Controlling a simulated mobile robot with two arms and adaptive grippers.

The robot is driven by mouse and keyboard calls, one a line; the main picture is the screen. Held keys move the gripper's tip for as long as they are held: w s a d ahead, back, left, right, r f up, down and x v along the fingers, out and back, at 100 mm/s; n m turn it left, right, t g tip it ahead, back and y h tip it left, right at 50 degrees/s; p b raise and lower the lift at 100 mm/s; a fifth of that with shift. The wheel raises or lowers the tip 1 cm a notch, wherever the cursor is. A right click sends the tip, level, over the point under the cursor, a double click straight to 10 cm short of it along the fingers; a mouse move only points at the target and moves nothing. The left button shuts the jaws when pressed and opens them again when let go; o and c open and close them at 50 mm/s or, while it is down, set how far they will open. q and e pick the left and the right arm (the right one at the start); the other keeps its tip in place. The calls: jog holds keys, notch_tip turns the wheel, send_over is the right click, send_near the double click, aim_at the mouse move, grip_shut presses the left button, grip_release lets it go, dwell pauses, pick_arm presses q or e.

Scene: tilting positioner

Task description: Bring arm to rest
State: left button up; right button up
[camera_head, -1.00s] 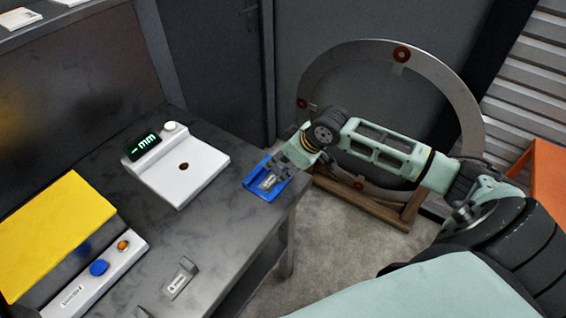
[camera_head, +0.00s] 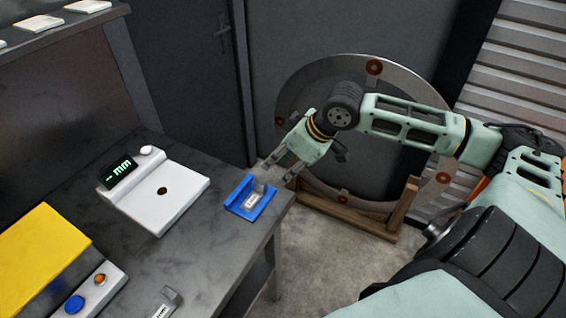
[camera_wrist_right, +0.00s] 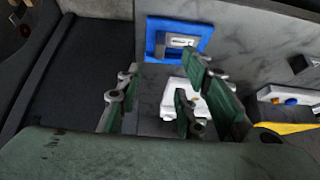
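My right arm reaches in from the right in the head view. Its gripper (camera_head: 276,168) is beside and above the blue tray (camera_head: 238,207) at the table corner, apart from it. In the right wrist view its fingers (camera_wrist_right: 160,90) stand spread with nothing between them. A small grey labelled bracket (camera_head: 252,198) sits in the blue tray, which also shows in the right wrist view (camera_wrist_right: 151,40). My left gripper is not in view.
On the dark table (camera_head: 100,185) are a white gauge (camera_head: 180,195) reading "– mm", a yellow plate (camera_head: 38,245), a button panel (camera_head: 100,297) and another bracket (camera_head: 165,303). A large ring (camera_head: 290,85) on a wooden stand (camera_head: 345,217) stands behind my arm.

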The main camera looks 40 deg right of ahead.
dwell(0.4)
jog(key=s+a+f+n+g, duration=0.1)
jog(key=s+a+f, duration=0.5)
jog(key=a+f, duration=0.3)
jog(key=s+a+f+m+g+h, duration=0.1)
jog(key=s+a+f+m, duration=0.15)
jog(key=s, duration=0.55)
jog(key=s+a+f+m+h, duration=0.1)
jog(key=s+a+f, duration=0.25)
jog(key=s, duration=0.45)
notch_tip(320, 180, down, 26)
jog(key=f+g+b, duration=0.1)
jog(key=s+d+f+g+b, duration=0.1)
jog(key=s+d+f, duration=0.2)
jog(key=s+f, duration=1.4)
jog(key=shift+s+f+g+h, duration=0.2)
jog(key=shift+f+g+h, duration=0.1)
jog(key=shift+f, duration=0.2)
